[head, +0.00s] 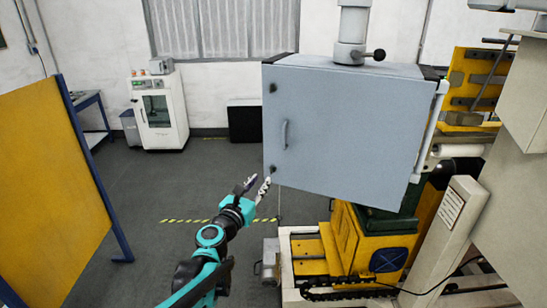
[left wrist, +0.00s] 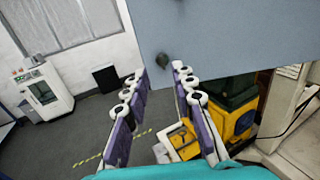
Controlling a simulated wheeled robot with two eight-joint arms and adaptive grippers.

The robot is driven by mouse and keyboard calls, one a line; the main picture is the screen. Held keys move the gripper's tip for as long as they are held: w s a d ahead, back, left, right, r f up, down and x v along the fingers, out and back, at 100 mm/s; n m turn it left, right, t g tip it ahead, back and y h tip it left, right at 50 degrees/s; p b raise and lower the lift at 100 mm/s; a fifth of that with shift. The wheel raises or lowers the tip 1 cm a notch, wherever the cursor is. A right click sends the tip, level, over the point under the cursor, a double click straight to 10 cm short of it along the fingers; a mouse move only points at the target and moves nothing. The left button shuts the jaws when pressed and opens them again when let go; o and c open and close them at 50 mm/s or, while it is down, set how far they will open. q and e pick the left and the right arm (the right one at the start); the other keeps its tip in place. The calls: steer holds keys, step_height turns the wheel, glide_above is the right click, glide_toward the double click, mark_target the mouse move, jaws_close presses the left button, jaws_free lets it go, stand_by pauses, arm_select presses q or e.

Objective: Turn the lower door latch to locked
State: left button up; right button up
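The grey-blue cabinet door (head: 345,125) hangs shut in the middle of the head view, with a handle (head: 285,134) near its left edge. The lower door latch (head: 273,168) is a small dark knob at the door's lower left corner; it also shows in the left wrist view (left wrist: 162,60). An upper latch (head: 272,87) sits near the top left corner. My left gripper (head: 258,183) is just below and left of the lower latch. In the left wrist view its fingers (left wrist: 160,80) are spread with nothing between them, and the latch lies beyond their tips. My right gripper is not in view.
Below the door is yellow and green machinery (head: 365,240) with a cable chain. A yellow panel (head: 50,190) stands at the left. A white cabinet (head: 160,115) and a black box (head: 244,121) stand by the back wall. The floor left of the door is open.

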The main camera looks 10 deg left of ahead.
mark_target(271, 168)
arm_select(q)
steer(key=w, duration=0.4)
steer(key=w+d, duration=0.1)
steer(key=w, duration=0.2)
steer(key=shift+w+d, duration=0.1)
steer(key=shift+c, duration=0.3)
jaws_close()
